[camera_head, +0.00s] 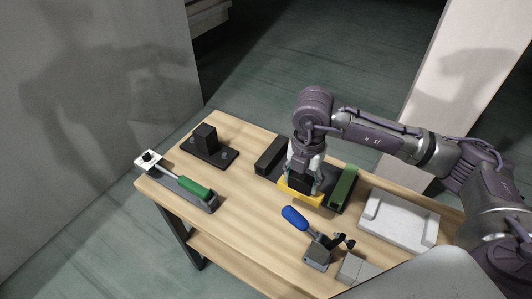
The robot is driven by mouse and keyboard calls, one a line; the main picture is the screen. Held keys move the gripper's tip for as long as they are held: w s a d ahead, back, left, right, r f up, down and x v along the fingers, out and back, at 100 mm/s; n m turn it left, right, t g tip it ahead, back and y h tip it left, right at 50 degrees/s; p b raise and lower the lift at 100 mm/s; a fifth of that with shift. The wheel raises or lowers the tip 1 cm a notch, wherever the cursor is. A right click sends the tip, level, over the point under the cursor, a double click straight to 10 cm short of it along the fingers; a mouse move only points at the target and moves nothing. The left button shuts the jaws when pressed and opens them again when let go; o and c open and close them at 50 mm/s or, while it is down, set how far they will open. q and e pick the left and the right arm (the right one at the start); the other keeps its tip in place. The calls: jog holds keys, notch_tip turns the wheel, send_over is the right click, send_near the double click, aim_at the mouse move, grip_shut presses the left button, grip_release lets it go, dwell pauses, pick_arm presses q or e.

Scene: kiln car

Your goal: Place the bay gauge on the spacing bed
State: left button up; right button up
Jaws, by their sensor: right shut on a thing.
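A yellow piece, which I take to be the bay gauge (301,194), is in my right gripper (301,183). My right gripper points down and is shut on it. What I take to be the spacing bed (333,171) is a dark plate with a black block (270,155) at its left and a green block (343,187) at its right. The gauge is at the bed's near edge, between the two blocks in the picture. I cannot tell whether it touches the bed. My gripper and wrist hide the middle of the bed. My left gripper is out of view.
A green-handled tool (190,187) lies at the table's left edge. Behind it is a black block on a plate (208,148). A blue-handled clamp (308,238) stands in front of the gauge. The wooden table (240,215) is bare at centre-left.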

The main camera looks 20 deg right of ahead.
aim_at(299, 179)
jog(key=shift+d+r, duration=0.25)
notch_tip(299, 179, up, 7)
jog(key=p, duration=0.3)
jog(key=shift+r, duration=0.15)
jog(key=shift+s+a+f+n+b, duration=0.1)
jog(key=shift+a+f+n+b, duration=0.1)
jog(key=shift+n+b, duration=0.25)
jog(key=n, duration=0.4)
jog(key=shift+a+n, duration=0.25)
jog(key=shift+n, duration=0.1)
jog(key=n, duration=0.4)
jog(key=shift+s+a+r+n, duration=0.1)
jog(key=shift+a+r+n, duration=0.05)
jog(key=shift+a+n, duration=0.2)
jog(key=a+m, duration=0.1)
jog(key=m, duration=1.1)
jog(key=s+a+r+m+b, duration=0.1)
jog(key=m, duration=1.1)
jog(key=a+m+b, duration=0.1)
jog(key=a+m, duration=0.1)
jog(key=m, duration=1)
jog(key=shift+s+r, duration=0.4)
